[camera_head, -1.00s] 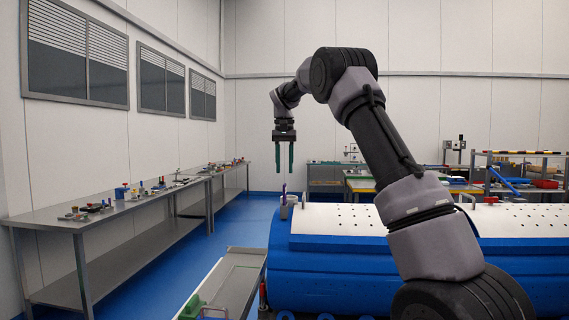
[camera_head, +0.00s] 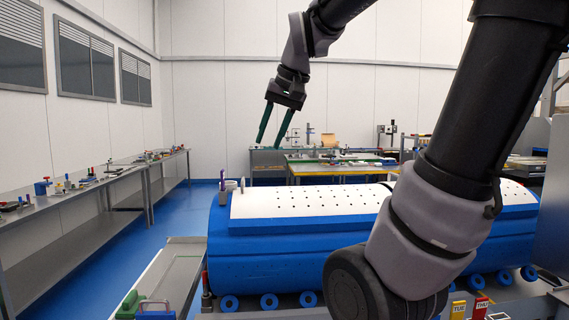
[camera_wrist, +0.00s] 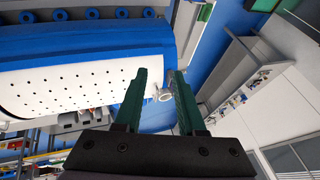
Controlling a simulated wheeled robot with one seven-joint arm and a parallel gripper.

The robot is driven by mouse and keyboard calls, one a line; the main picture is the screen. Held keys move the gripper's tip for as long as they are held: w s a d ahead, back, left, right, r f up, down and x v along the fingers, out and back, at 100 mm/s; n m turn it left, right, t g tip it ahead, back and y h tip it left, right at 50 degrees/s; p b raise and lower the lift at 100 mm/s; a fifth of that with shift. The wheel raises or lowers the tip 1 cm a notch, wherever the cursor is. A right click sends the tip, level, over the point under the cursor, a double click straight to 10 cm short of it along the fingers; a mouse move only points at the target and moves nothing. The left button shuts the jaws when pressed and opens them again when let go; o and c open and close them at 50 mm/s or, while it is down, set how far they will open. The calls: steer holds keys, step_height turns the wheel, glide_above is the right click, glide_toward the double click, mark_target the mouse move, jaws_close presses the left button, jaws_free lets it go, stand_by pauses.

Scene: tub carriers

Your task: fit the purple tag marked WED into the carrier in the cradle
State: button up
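My gripper (camera_head: 270,145) is open and empty, high above the left end of the big blue machine. Its green fingers tilt down to the left. In the wrist view my gripper (camera_wrist: 158,76) also shows apart fingers with nothing held between them. A yellow tag marked TUE (camera_head: 458,310) and a red tag marked THU (camera_head: 481,308) stand at the bottom right of the head view. I cannot make out a purple tag marked WED. A blue tub with a pinkish handle (camera_head: 155,315) is cut off at the bottom left; I cannot tell if it is the carrier in the cradle.
The blue machine (camera_head: 270,262) with a perforated white top fills the middle. A light cup (camera_head: 231,186) and an upright purple item (camera_head: 222,184) are at its left end. A long metal bench (camera_head: 95,190) runs along the left wall. Blue floor (camera_head: 180,215) is clear between them.

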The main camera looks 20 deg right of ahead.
steer(key=s+f+t, duration=0.1)
steer(key=s+f, duration=0.4)
steer(key=s, duration=0.2)
steer(key=shift+s+f+t, duration=0.2)
steer(key=shift+s+t, duration=0.2)
steer(key=shift+d, duration=0.1)
stand_by(0.8)
